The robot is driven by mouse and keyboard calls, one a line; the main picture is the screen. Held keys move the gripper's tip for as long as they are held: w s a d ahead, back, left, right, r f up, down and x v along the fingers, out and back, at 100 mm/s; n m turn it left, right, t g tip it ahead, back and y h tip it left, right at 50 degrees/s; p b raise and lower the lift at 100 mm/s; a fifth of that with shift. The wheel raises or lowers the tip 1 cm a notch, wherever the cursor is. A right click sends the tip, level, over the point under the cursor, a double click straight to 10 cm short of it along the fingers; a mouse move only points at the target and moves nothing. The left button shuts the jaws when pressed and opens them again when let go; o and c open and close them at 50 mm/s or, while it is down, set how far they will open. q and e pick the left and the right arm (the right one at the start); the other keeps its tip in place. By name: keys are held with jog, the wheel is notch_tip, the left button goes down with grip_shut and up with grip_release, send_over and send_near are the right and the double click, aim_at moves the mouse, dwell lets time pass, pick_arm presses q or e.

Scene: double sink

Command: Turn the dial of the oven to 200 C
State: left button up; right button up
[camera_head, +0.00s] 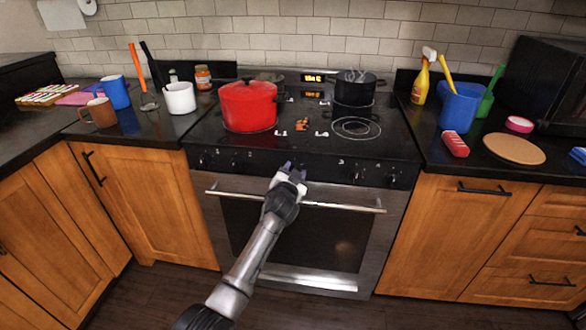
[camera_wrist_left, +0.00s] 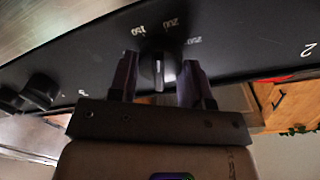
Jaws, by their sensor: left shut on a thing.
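The oven dial (camera_wrist_left: 158,72) is a black knob with a white pointer line, on the oven's black front panel (camera_wrist_left: 90,55). In the left wrist view the numbers 150, 200 and 250 show around its upper side, and I cannot tell for sure which one the pointer marks. My left gripper (camera_wrist_left: 159,78) is shut on the dial, one dark finger on each side of it. In the head view the left gripper (camera_head: 293,168) is at the middle of the panel above the oven door (camera_head: 320,235) and hides the dial. My right gripper is not in view.
Burner knobs (camera_head: 357,178) sit on the panel on both sides. The oven handle (camera_head: 340,207) runs just below my gripper. A red pot (camera_head: 248,105) and a black pot (camera_head: 355,88) stand on the stovetop. Cups and bottles stand on the side counters.

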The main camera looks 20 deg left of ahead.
pick_arm(q)
jog(key=shift+m+p, duration=0.35)
jog(key=shift+m, duration=0.65)
jog(key=o, duration=0.9)
jog(key=shift+s+d+r+p, duration=0.1)
jog(key=shift+s+d+p, duration=0.25)
jog(key=shift+s+p, duration=1.4)
jog(key=shift+s+d+r+p, duration=0.15)
jog(key=shift+s+d+p, duration=0.3)
jog(key=shift+s, duration=2.35)
jog(key=shift+s+d+r+p, duration=0.1)
jog(key=shift+s+d+p, duration=0.15)
jog(key=shift+s+p, duration=1.55)
